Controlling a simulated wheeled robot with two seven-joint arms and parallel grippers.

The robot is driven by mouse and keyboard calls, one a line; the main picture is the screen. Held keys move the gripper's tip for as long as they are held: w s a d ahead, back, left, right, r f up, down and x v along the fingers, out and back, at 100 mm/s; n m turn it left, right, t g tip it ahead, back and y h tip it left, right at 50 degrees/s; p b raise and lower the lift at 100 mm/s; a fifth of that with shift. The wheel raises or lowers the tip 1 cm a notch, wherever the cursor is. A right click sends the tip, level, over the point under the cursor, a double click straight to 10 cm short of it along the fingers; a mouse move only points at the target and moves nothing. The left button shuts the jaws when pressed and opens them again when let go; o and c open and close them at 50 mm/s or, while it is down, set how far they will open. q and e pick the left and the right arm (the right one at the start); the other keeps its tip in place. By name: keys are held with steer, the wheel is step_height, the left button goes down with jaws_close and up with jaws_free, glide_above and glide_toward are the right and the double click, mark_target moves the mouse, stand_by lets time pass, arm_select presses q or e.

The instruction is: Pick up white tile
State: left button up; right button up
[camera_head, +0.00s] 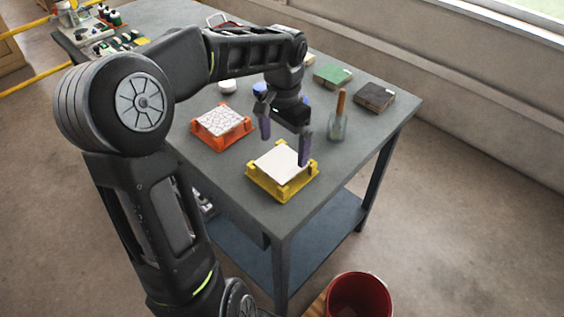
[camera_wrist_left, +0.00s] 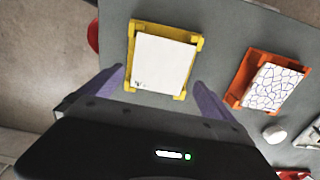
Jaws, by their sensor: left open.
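The white tile (camera_head: 281,164) lies flat on a yellow holder (camera_head: 286,191) near the front corner of the grey table. In the left wrist view the white tile (camera_wrist_left: 160,64) sits in the yellow holder (camera_wrist_left: 194,42), ahead of the fingers. My left gripper (camera_head: 284,140) is open and empty, above the far side of the tile, with its fingers pointing down. In the left wrist view its two purple fingers (camera_wrist_left: 160,92) stand apart, one on each side of the tile's lower edge. My right gripper is in neither view.
An orange holder (camera_head: 207,140) with a cracked-pattern tile (camera_head: 221,120) stands left of the yellow one. A wooden-handled scraper (camera_head: 339,120), a green block (camera_head: 332,75) and a brown block (camera_head: 374,97) stand on the right. A red bucket (camera_head: 359,297) is on the floor.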

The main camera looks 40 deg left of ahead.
mark_target(284, 161)
arm_select(q)
step_height(284, 161, down, 4)
steer(key=shift+f, duration=0.1)
stand_by(0.6)
steer(key=c, duration=1.3)
step_height(284, 161, up, 10)
stand_by(0.6)
